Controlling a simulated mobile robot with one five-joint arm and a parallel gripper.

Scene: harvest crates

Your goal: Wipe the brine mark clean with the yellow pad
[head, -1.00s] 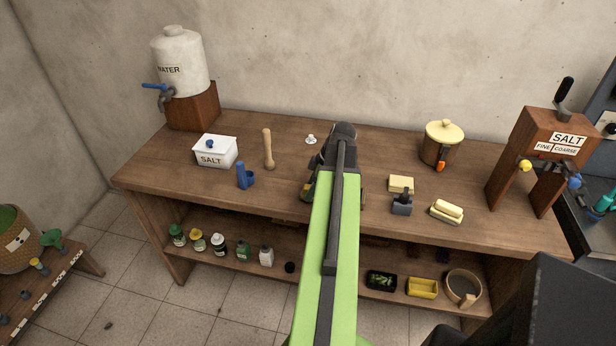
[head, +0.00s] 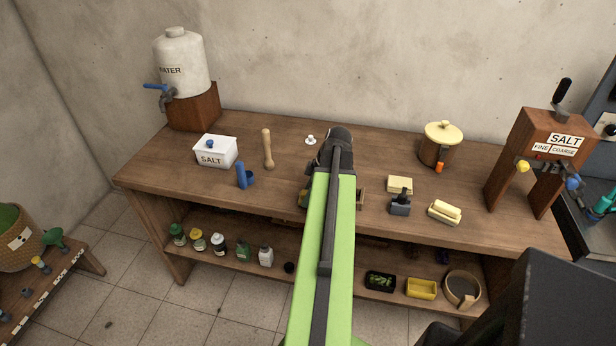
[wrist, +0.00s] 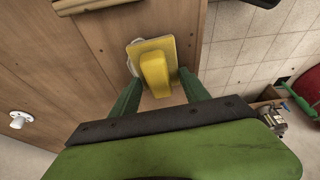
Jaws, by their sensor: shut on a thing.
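The yellow pad (wrist: 157,70) is between the two green fingers of my gripper (wrist: 160,82) in the wrist view. My gripper is shut on its raised grip, and the flat part of the pad lies at or just above the wooden bench top (wrist: 75,65). A pale, whitish patch, probably the brine mark (wrist: 131,66), shows at the pad's left edge; the pad hides the rest. I cannot tell whether the pad touches the wood. In the head view my green arm hides the pad and most of the gripper.
The bench's front edge is close to the pad. A shelf below holds bottles and trays.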

